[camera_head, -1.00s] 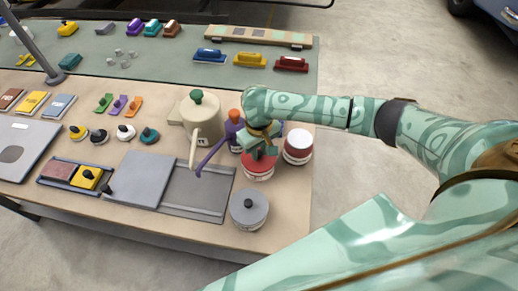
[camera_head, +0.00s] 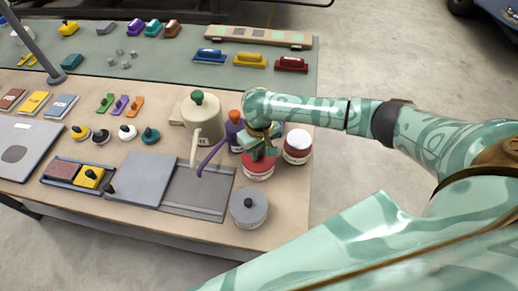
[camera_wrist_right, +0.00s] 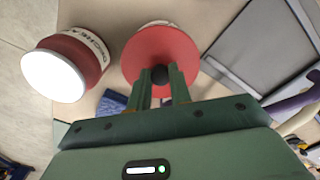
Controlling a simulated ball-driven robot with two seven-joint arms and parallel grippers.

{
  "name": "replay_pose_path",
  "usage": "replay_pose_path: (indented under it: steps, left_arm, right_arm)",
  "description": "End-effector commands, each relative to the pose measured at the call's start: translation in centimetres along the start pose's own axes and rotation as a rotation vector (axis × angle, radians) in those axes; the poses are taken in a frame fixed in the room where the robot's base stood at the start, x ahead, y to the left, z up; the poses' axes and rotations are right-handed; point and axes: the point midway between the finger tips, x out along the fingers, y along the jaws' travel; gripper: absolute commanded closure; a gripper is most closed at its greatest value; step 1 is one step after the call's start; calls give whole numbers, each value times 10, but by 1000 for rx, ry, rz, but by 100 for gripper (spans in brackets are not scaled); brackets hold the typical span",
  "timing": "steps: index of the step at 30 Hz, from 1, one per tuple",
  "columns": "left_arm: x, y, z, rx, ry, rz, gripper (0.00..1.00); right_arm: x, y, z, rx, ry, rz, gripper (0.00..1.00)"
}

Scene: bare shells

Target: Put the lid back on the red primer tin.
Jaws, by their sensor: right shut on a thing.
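My right gripper (camera_head: 262,148) is shut on the black knob (camera_wrist_right: 160,75) of a red lid. The red lid (camera_wrist_right: 150,50) is over a tin with a white label (camera_head: 258,175) near the table's right side. The tin is largely hidden under the lid, and I cannot tell whether the lid is fully seated. Another red tin (camera_head: 297,148) with a white top stands just right of it, and shows at left in the right wrist view (camera_wrist_right: 85,45). I cannot read which tin is the primer. My left gripper is out of view.
A purple-spouted can (camera_head: 234,130) and a cream can with a green knob (camera_head: 203,125) stand close on the left. A grey lidded tin (camera_head: 248,210) is in front. Grey trays (camera_head: 195,190) lie to the left. The table's right edge is close.

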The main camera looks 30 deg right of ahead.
Motion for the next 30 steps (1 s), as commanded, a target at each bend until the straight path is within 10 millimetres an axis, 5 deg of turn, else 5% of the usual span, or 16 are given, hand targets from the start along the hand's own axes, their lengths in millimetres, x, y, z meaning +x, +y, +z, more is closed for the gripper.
replay_pose_path:
  steps: [6, 7, 9, 15, 18, 30]
  left_arm:
    - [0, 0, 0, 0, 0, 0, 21]
    - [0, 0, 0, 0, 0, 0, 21]
    - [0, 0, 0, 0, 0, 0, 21]
    - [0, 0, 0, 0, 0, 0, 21]
    - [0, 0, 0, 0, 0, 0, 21]
    - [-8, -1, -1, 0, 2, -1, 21]
  right_arm:
    - [0, 0, 0, 0, 0, 0, 100]
    - [0, 0, 0, 0, 0, 0, 74]
    - [0, 0, 0, 0, 0, 0, 55]
    - [0, 0, 0, 0, 0, 0, 54]
    - [0, 0, 0, 0, 0, 0, 33]
    - [-7, 0, 0, 0, 1, 0, 33]
